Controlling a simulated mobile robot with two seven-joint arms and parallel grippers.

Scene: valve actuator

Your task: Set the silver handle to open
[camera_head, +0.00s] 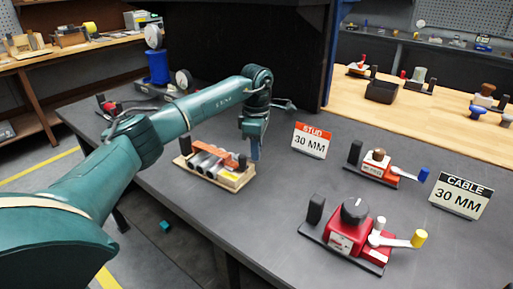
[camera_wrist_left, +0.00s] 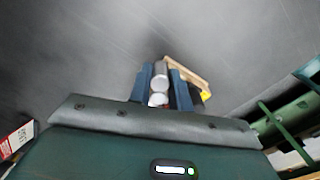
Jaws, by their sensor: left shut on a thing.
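My left gripper (camera_head: 254,153) points down at the right end of a wooden tray (camera_head: 240,184). The tray holds silver cylinders (camera_head: 207,163) and an orange bar. In the left wrist view, the two blue fingers of my left gripper (camera_wrist_left: 162,90) are on either side of a silver rounded piece (camera_wrist_left: 160,72), which I take as the silver handle. The gripper is shut on it. The fingers and hand hide most of that piece, so its exact setting cannot be told. My right gripper is not in view.
A red device (camera_head: 345,235) with a black knob and yellow-tipped lever stands at the front right. A smaller red device (camera_head: 376,163) has a blue-tipped lever. Signs reading STUD (camera_head: 310,141) and CABLE (camera_head: 459,195) stand nearby. The dark tabletop between tray and red device is clear.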

